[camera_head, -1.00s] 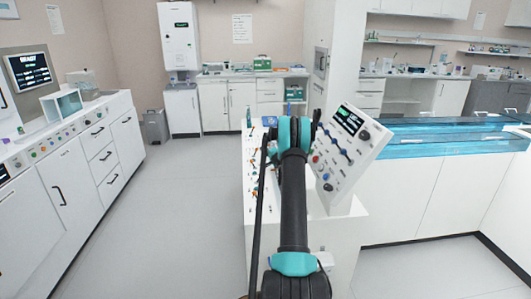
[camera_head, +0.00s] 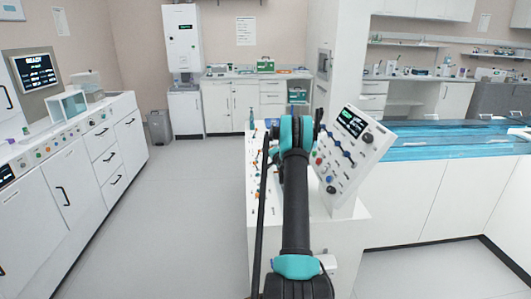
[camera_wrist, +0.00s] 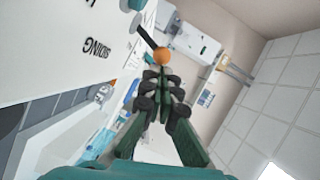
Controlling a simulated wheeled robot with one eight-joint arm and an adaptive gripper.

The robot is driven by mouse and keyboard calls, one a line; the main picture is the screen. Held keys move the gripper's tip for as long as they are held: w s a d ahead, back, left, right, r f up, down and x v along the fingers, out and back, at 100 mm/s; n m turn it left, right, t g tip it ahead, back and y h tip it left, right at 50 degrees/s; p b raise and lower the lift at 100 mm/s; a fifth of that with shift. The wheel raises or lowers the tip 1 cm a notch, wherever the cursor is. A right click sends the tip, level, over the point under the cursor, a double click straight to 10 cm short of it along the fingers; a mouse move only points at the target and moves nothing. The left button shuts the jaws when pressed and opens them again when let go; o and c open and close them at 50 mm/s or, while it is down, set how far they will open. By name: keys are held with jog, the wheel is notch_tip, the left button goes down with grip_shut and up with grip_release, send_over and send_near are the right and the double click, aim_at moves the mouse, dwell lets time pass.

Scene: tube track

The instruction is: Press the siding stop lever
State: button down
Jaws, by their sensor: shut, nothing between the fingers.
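In the wrist view, a black lever with an orange ball knob (camera_wrist: 162,55) sticks out from a white panel (camera_wrist: 60,60). The word "SIDING" shows upside down on the panel beside it. My gripper (camera_wrist: 155,80) is shut and empty, with its fingertips just below the orange knob in the picture. I cannot tell whether they touch it. In the head view, my arm covers the gripper, and I cannot pick out this lever among the small orange knobs on the white console (camera_head: 262,225).
A tilted control panel (camera_head: 345,150) with a screen and knobs stands right of my arm. A blue transparent-topped bench (camera_head: 440,138) lies beyond it. White cabinets (camera_head: 75,180) with a screen above line the left. The grey floor (camera_head: 180,230) between is clear.

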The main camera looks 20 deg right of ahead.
jog(key=shift+a+r, duration=0.1)
jog(key=shift+a, duration=0.05)
jog(key=a+n, duration=0.1)
jog(key=r+n+g+h, duration=0.1)
jog(key=shift+w+a+n, duration=0.3)
jog(key=shift+a+n, duration=0.1)
jog(key=shift+w+a+r+n+g+h, duration=0.15)
jog(key=shift+a+n+g+h, duration=0.1)
jog(key=shift+a+n, duration=0.15)
jog(key=shift+w+a+r+n+g+h, duration=0.15)
jog(key=shift+a+n+g, duration=0.1)
jog(key=shift+n, duration=0.15)
jog(key=shift+s+d+f, duration=0.1)
jog(key=shift+s, duration=0.05)
jog(key=shift+r, duration=0.8)
